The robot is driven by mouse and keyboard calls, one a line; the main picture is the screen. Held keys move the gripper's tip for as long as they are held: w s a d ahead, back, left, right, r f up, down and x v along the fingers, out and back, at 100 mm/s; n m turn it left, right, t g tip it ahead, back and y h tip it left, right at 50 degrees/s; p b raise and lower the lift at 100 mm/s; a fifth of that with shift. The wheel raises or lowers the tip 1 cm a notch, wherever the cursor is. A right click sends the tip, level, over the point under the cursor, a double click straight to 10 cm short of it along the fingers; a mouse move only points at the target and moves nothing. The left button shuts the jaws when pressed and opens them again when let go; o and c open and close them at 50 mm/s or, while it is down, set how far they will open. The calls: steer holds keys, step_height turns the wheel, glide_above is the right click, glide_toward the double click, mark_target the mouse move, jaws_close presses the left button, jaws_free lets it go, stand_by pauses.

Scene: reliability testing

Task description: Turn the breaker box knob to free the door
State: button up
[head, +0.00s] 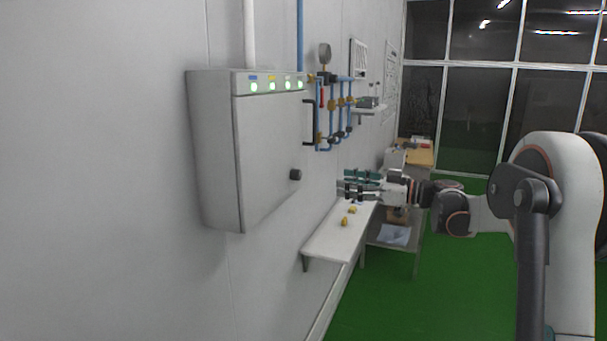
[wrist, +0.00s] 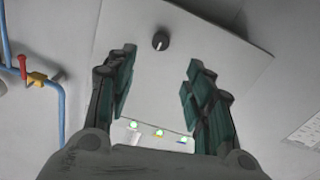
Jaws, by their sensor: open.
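The grey breaker box (head: 268,150) is mounted on the white wall, with a row of green lights along its top. Its door looks shut. The small black knob (head: 295,174) sits near the right edge of the door. My gripper (head: 343,188) is open and empty, to the right of the knob and apart from it. In the wrist view, the box front (wrist: 180,75) appears upside down. The knob (wrist: 160,41) shows beyond and between the two green-padded fingers of my gripper (wrist: 160,75), with its white mark pointing along the dial face.
Blue pipes (head: 330,110) with valves and a gauge run on the wall right of the box. A white shelf (head: 330,240) with small yellow items (head: 345,221) lies below my gripper. A workbench (head: 420,155) stands farther back. Green floor is open at lower right.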

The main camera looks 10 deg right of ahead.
mark_target(300, 176)
steer(key=x, duration=1.3)
steer(key=shift+w+a, duration=0.2)
steer(key=shift+a, duration=0.1)
steer(key=shift+c, duration=0.4)
steer(key=c, duration=1)
